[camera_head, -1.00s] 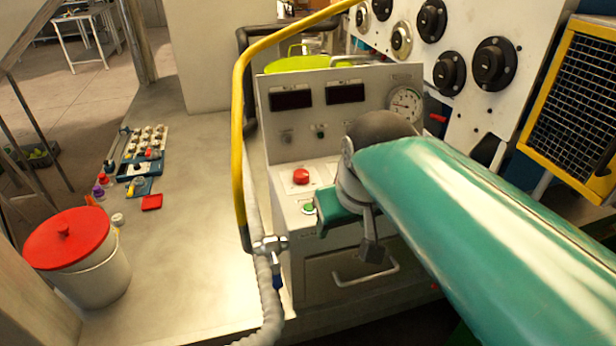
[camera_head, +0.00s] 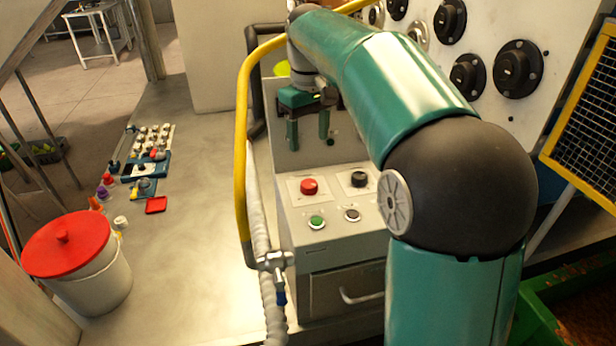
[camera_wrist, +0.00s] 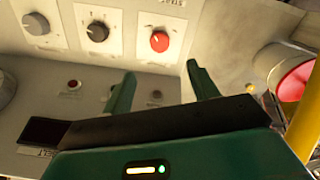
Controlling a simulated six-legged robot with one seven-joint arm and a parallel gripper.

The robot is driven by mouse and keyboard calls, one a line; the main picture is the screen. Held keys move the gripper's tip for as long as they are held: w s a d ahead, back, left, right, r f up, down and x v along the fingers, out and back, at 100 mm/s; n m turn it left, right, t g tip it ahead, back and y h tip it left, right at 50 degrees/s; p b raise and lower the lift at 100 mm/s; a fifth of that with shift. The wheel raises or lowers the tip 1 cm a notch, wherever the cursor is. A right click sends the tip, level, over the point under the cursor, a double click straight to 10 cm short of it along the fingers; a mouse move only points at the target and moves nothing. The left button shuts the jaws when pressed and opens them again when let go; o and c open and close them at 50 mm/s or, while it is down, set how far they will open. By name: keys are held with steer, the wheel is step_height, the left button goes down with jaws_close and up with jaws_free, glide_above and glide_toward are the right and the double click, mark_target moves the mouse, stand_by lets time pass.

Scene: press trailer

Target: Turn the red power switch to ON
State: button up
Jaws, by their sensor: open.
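The red switch (camera_head: 308,187) is a round red knob on a white plate, on the sloping top of the grey control box (camera_head: 340,236). In the wrist view the red knob (camera_wrist: 159,41) shows just beyond my fingertips, roughly between them. My gripper (camera_head: 308,142) is open and empty, its two green fingers pointing down above and behind the knob, apart from it. The open fingers also show in the wrist view (camera_wrist: 160,72). The knob's ON and OFF marks are too small to read.
A black knob (camera_head: 359,180) sits right of the red one, with a green button (camera_head: 317,221) and a dark button (camera_head: 352,215) in front. A yellow pipe (camera_head: 242,150) rises along the box's left side. A red-lidded bucket (camera_head: 80,265) stands on the bench at left.

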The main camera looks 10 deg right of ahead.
mark_target(309, 183)
step_height(309, 183, down, 12)
steer(key=shift+s, duration=0.1)
stand_by(0.4)
steer(key=c, duration=1)
